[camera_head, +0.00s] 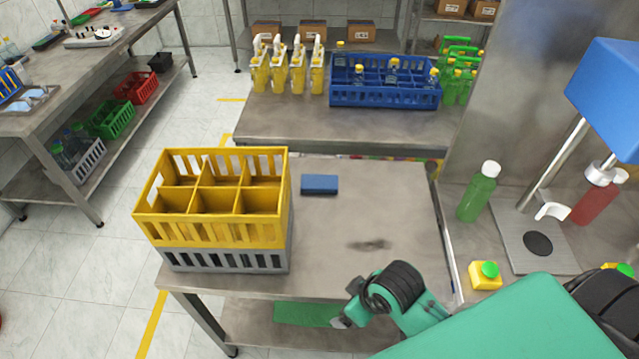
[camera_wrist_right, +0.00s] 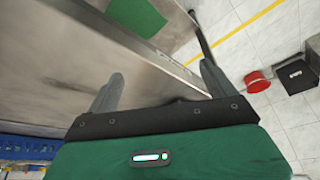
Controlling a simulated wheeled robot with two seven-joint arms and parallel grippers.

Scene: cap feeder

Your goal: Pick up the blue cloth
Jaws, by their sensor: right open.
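The blue cloth (camera_head: 320,184) looks like a small flat folded rectangle. It lies on the grey metal table (camera_head: 345,215), just right of the yellow crate. My right arm comes in from the lower right, and its gripper (camera_head: 342,318) is near the table's front edge, well apart from the cloth. In the right wrist view my right gripper (camera_wrist_right: 160,85) has its two fingers spread with nothing between them. The cloth is not visible in that view. My left gripper is not in view.
A yellow divided crate (camera_head: 215,232) sits on a grey crate (camera_head: 225,259) at the table's left. A dark stain (camera_head: 370,244) marks the clear tabletop. A blue bottle crate (camera_head: 385,97) and yellow bottles stand behind. A green bottle (camera_head: 478,192) and a capping machine stand at right.

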